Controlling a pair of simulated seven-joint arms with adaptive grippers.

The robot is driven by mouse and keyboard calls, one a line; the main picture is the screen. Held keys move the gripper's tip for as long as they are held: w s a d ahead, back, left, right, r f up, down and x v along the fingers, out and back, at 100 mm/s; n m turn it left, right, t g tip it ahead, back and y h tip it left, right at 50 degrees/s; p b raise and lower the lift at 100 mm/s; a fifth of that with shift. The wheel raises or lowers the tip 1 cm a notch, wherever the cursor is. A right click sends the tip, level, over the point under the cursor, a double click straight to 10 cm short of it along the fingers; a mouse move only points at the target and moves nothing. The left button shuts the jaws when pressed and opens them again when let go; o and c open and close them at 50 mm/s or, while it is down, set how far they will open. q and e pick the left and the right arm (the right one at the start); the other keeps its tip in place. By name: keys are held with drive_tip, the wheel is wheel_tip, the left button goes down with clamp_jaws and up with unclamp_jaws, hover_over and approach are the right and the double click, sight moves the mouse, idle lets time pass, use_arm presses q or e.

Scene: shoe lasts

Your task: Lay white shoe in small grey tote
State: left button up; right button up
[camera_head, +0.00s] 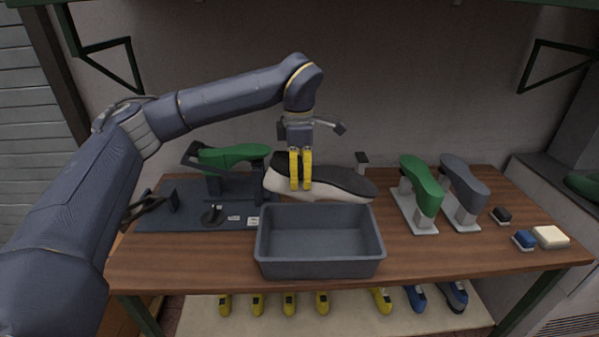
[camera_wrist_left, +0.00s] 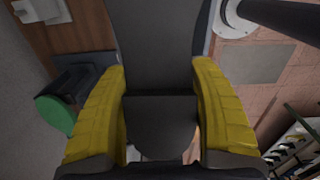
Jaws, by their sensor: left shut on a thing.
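The white shoe (camera_head: 330,187) has a white lower part and a dark top. My left gripper (camera_head: 300,187) has its yellow fingers shut on the shoe toward its left end, just behind the tote in the head view. In the left wrist view the gripper (camera_wrist_left: 160,120) has a yellow finger on each side of the dark part of the shoe (camera_wrist_left: 158,50). The small grey tote (camera_head: 320,265) stands empty at the front middle of the table. I cannot tell how far the shoe is above the table. My right gripper is in neither view.
A dark base (camera_head: 180,218) with a green last (camera_head: 232,157) stands left of the tote. A green last (camera_head: 421,185) and a grey last (camera_head: 463,175) stand on the right, near brushes and a cream block (camera_head: 550,237). Several shoes lie on a lower shelf.

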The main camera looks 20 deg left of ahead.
use_arm(q)
drive_tip(key=shift+f, duration=2.2)
drive_tip(key=shift+s+a, duration=0.2)
drive_tip(key=shift+a, duration=0.2)
drive_tip(key=shift+f, duration=0.1)
wheel_tip(320, 180, down, 7)
idle(1.1)
drive_tip(key=shift+f, duration=0.15)
idle(0.6)
drive_tip(key=o, duration=1.6)
drive_tip(key=shift+c, duration=0.2)
